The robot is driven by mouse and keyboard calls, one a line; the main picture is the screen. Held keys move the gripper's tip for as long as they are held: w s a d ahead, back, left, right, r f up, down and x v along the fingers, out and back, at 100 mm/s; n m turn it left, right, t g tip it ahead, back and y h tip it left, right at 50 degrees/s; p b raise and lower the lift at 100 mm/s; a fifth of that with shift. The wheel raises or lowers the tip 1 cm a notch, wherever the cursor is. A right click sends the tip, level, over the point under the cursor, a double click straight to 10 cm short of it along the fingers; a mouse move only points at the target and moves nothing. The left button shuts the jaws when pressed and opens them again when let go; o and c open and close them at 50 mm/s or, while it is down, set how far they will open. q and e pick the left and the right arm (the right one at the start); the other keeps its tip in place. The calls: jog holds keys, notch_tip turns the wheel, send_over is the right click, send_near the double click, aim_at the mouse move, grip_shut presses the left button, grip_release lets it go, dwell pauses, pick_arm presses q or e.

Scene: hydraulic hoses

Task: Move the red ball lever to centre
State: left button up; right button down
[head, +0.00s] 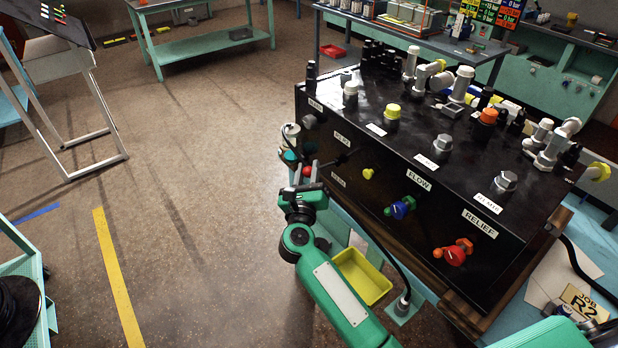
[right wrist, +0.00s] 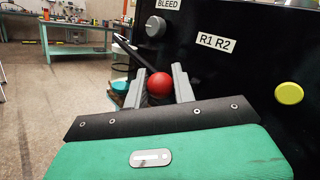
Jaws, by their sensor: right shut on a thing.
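The red ball lever (right wrist: 160,85) shows in the right wrist view on the front of the black hydraulic block, below and right of the BLEED knob (right wrist: 155,27). Its dark rod runs up and to the left from the ball. My right gripper (right wrist: 159,88) is shut on the red ball, with one grey finger on each side of it. In the head view the ball (head: 307,171) is a small red spot between the fingers of my right gripper (head: 307,174), at the left end of the block's front. My left gripper is not in view.
The black block (head: 420,200) carries FLOW and RELIEF labels, a blue knob (head: 402,208), a red knob (head: 453,255) and a yellow knob (right wrist: 289,93). A yellow bin (head: 362,277) sits below its front. A black hose hangs near the bin.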

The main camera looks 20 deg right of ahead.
jog(key=f+n+t+b, duration=0.1)
jog(key=b, duration=0.1)
jog(key=shift+a+f+b, duration=0.1)
jog(key=shift+f+b, duration=0.25)
jog(key=shift+b, duration=0.05)
jog(key=shift+n+b, duration=0.35)
jog(key=shift+n, duration=0.05)
jog(key=c, duration=1.2)
grip_release()
jog(key=b+v, duration=0.4)
jog(key=v, duration=1)
jog(key=shift+f, duration=0.15)
